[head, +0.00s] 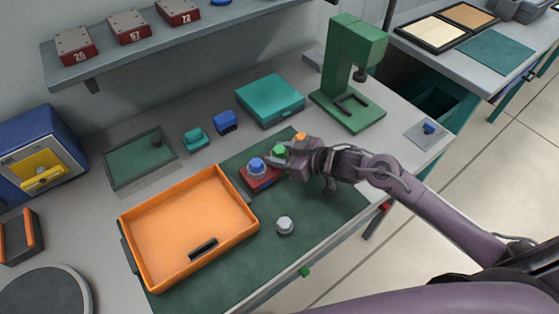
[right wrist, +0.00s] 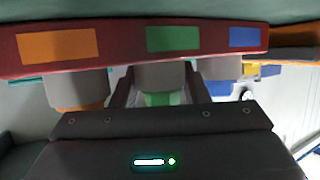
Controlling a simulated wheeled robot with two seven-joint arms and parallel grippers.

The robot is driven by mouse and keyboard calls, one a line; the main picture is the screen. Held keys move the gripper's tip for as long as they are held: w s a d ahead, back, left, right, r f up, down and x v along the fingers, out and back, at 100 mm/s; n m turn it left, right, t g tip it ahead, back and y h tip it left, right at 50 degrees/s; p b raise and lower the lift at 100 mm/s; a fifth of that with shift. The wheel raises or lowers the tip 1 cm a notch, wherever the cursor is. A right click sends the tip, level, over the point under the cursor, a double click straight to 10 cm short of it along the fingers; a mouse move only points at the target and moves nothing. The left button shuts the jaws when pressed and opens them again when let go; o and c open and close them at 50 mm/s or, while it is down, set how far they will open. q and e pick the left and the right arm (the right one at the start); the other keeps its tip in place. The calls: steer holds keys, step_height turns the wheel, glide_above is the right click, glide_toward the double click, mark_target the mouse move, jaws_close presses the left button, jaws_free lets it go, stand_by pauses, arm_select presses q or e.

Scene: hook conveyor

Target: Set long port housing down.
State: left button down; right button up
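The long port housing (head: 263,181) is a red bar with a blue, a green and an orange capped port, at the back of the dark green mat (head: 335,203). In the right wrist view its red side (right wrist: 120,50) spans the top, with orange, green and blue patches. My right gripper (head: 283,158) is over its middle, and its fingers (right wrist: 160,88) flank the middle green port and appear shut on it. The housing looks level, with its underside at or very near the mat; a small gap cannot be ruled out. My left gripper is not in view.
An orange tray (head: 243,195) with a black piece lies left of the housing. A grey knob (head: 285,226) sits on the mat in front. A teal box (head: 270,100) and green press (head: 345,75) stand behind. The mat's right part is clear.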

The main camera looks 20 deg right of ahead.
jaws_close()
steer(key=shift+w+r, duration=0.2)
steer(key=shift+r, duration=0.15)
steer(key=shift+r, duration=0.3)
step_height(320, 180, up, 19)
steer(key=d+r+m+t+h, duration=0.3)
steer(key=d+r+m+h, duration=0.1)
steer(key=m+h, duration=0.4)
steer(key=shift+s+d+m+t+h, duration=0.2)
steer(key=shift+d+m+t+h, duration=0.15)
steer(key=shift+d+h, duration=0.25)
steer(key=shift+r, duration=0.1)
steer(key=shift+a, duration=0.1)
